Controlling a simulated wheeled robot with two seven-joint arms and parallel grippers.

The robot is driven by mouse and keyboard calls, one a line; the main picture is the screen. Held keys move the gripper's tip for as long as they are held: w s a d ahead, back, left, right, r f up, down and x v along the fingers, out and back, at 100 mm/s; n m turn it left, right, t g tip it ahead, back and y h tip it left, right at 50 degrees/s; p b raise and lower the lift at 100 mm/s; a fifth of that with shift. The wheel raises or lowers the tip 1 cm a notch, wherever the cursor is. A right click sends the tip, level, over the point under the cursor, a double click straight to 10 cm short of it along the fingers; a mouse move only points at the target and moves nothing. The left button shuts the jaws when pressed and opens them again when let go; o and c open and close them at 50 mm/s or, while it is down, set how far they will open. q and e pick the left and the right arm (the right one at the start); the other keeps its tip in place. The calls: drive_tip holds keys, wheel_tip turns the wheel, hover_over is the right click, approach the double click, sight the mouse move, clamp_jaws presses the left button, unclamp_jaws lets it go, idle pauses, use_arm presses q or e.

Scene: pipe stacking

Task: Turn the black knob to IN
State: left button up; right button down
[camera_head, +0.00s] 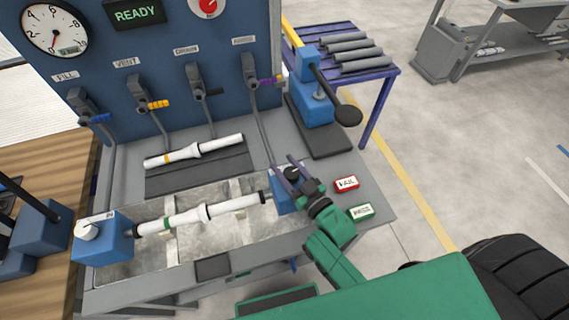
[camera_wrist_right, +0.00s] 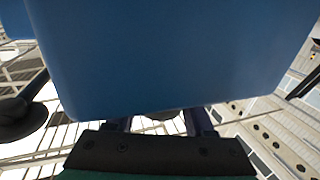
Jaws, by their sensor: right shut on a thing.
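The black knob (camera_head: 292,173) sits on top of the blue block (camera_head: 284,202) at the right end of the trough. My right gripper (camera_head: 283,164) reaches over that block from the front right, and its two fingers are shut on the knob, one on each side. The knob is partly hidden by the fingers, and I cannot read its setting. In the right wrist view a large blue surface (camera_wrist_right: 170,55) fills the picture beyond the fingers, and the knob itself is hidden there. My left gripper is not in view.
A white pipe (camera_head: 185,217) lies along the trough between the right block and a left blue block (camera_head: 103,243) with a white knob (camera_head: 87,231). A red FAIL button (camera_head: 346,183) and a green button (camera_head: 361,212) stand close right of my gripper. A lever press (camera_head: 313,100) stands behind.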

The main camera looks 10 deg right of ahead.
drive_tip(key=shift+d+r+m+h, duration=0.1)
drive_tip(key=shift+m+h, duration=0.2)
drive_tip(key=shift+h, duration=0.1)
drive_tip(key=shift+c, duration=1.4)
unclamp_jaws()
drive_tip(key=shift+w, duration=0.1)
drive_tip(key=shift+s+d, duration=0.15)
drive_tip(key=shift+s, duration=0.4)
drive_tip(key=b+v, duration=0.2)
drive_tip(key=v, duration=1.1)
drive_tip(key=shift+s+f, duration=0.2)
drive_tip(key=shift+s, duration=0.05)
drive_tip(key=shift+s, duration=0.1)
